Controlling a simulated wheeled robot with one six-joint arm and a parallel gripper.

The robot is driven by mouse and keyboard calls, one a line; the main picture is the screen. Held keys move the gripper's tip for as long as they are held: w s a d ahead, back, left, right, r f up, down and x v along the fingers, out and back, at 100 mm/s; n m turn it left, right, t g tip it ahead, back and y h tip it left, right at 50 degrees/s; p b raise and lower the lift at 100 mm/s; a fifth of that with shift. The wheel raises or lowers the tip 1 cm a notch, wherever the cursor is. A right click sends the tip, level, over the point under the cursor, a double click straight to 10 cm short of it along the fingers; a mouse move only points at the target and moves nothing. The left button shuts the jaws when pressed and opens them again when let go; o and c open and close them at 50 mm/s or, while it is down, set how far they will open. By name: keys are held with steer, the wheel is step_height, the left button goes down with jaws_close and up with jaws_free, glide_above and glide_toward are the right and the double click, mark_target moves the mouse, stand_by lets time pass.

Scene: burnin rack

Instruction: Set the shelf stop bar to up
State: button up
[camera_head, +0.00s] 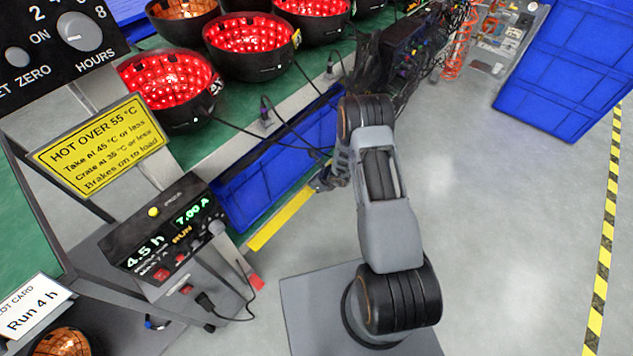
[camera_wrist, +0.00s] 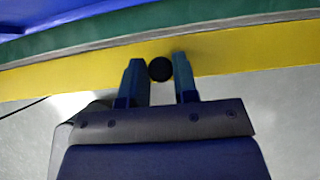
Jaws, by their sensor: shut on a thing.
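The yellow stop bar (camera_head: 280,222) runs slantwise below the green shelf, in front of a blue crate. In the wrist view the yellow bar (camera_wrist: 235,47) crosses the picture just below a green edge, with a round black knob (camera_wrist: 160,69) on it. My gripper (camera_wrist: 159,76) has one finger on each side of the knob and is shut on it. In the head view my gripper (camera_head: 326,181) is at the bar's upper right end, and my arm and gripper hide that end and the knob.
Several bowls glowing red (camera_head: 250,46) stand on the green shelf (camera_head: 185,141), with cables hanging at its edge. A blue crate (camera_head: 270,178) sits under it. A control box (camera_head: 170,235) with lit displays stands at the lower left. The grey floor (camera_head: 500,220) at the right is clear.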

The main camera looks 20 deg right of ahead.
stand_by(0.3)
steer(key=o, duration=0.9)
steer(key=shift+c, duration=0.2)
steer(key=shift+r, duration=0.1)
steer(key=p+v, duration=0.3)
steer(key=v, duration=1)
steer(key=shift+s+r, duration=0.25)
steer(key=shift+d+f, duration=0.1)
